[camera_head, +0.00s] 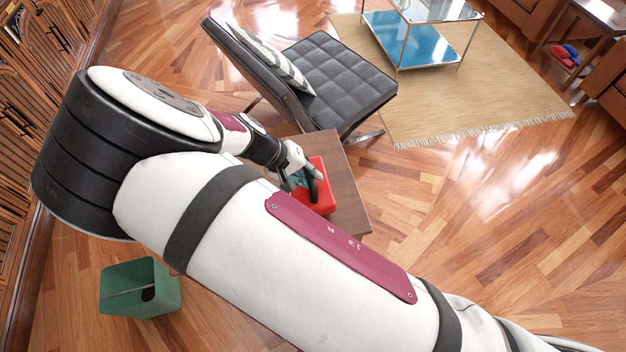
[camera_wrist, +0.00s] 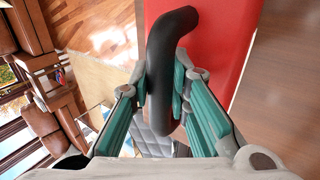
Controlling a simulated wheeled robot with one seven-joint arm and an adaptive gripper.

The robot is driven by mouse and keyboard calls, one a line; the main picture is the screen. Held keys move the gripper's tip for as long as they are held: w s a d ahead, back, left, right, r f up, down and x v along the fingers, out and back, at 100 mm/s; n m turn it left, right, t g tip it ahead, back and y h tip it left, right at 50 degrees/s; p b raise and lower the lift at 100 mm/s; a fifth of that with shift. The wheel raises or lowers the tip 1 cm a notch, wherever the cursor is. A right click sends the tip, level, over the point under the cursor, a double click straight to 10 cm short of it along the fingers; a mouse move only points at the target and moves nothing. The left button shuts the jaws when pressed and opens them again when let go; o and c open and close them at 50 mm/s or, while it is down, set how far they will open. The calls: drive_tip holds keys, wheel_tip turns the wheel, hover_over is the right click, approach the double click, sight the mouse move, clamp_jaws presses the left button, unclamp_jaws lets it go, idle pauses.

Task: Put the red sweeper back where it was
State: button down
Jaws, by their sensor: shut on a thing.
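The red sweeper (camera_head: 326,200) has a flat red body and a thick black handle. It is over a small brown wooden table (camera_head: 347,218) in the head view; I cannot tell whether it rests on the top or is held just above it. In the wrist view, the red body (camera_wrist: 228,40) fills the upper middle, and its curved black handle (camera_wrist: 158,60) runs down between the fingers. My gripper (camera_wrist: 166,85) is shut on this handle, a teal pad on each side. In the head view, my gripper (camera_head: 300,180) is partly hidden behind the handle and my arm.
A black cushioned chair (camera_head: 335,75) with a striped pillow stands just behind the table. A glass table (camera_head: 425,38) stands on a tan rug (camera_head: 480,105). A green bin (camera_head: 140,300) is at lower left, near wooden cabinets (camera_head: 30,100). The floor right of the table is clear.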

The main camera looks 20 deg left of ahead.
wheel_tip(320, 180, down, 4)
drive_tip(key=shift+r+b, duration=0.25)
drive_tip(key=shift+b, duration=0.75)
drive_tip(key=shift+f, duration=0.15)
drive_tip(key=c, duration=1.5)
unclamp_jaws()
